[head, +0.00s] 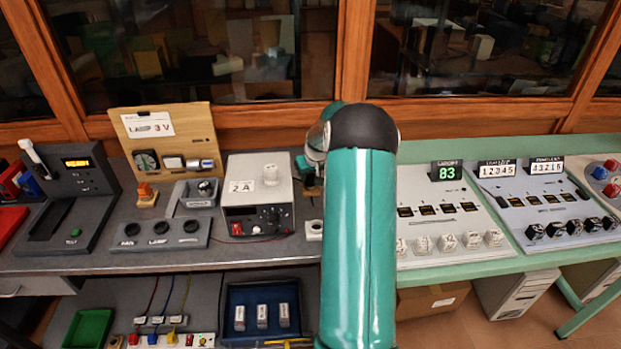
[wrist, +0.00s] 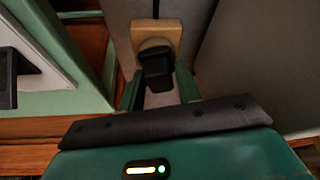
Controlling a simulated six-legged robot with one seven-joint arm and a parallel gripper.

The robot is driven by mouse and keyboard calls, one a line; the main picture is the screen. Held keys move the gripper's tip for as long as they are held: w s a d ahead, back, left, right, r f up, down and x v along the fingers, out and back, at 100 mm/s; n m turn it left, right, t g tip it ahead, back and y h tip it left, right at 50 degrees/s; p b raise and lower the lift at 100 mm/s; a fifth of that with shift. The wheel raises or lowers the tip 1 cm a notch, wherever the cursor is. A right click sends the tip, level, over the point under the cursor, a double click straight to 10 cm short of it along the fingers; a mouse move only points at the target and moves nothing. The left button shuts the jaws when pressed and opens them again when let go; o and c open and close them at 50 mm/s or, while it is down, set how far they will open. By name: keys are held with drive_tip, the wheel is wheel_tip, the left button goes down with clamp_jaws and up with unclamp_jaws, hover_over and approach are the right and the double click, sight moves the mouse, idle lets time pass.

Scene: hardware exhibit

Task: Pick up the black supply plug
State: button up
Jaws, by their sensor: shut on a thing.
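The black supply plug (wrist: 156,66) is between the two green fingers of my gripper (wrist: 159,75) in the wrist view. The gripper is shut on it. A light wooden block (wrist: 141,33) is right behind the plug in that view, and I cannot tell whether they touch. In the head view my gripper (head: 311,184) is low over the grey bench, right of the white power supply box (head: 246,170). My teal arm hides much of that area, and the plug is not clear there.
A small white socket piece (head: 314,229) sits on the bench just in front of my gripper. A green table with counter panels (head: 450,215) stands to the right. Dark switch modules (head: 160,232) and a wooden meter board (head: 190,155) are to the left.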

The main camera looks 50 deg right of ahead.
drive_tip(key=shift+r, duration=0.15)
drive_tip(key=shift+r, duration=0.2)
drive_tip(key=r, duration=0.3)
drive_tip(key=shift+s+a+r, duration=0.15)
drive_tip(key=shift+a, duration=0.1)
drive_tip(key=s+a+r, duration=0.7)
drive_tip(key=a+r, duration=0.2)
drive_tip(key=a, duration=0.2)
drive_tip(key=shift+s, duration=0.35)
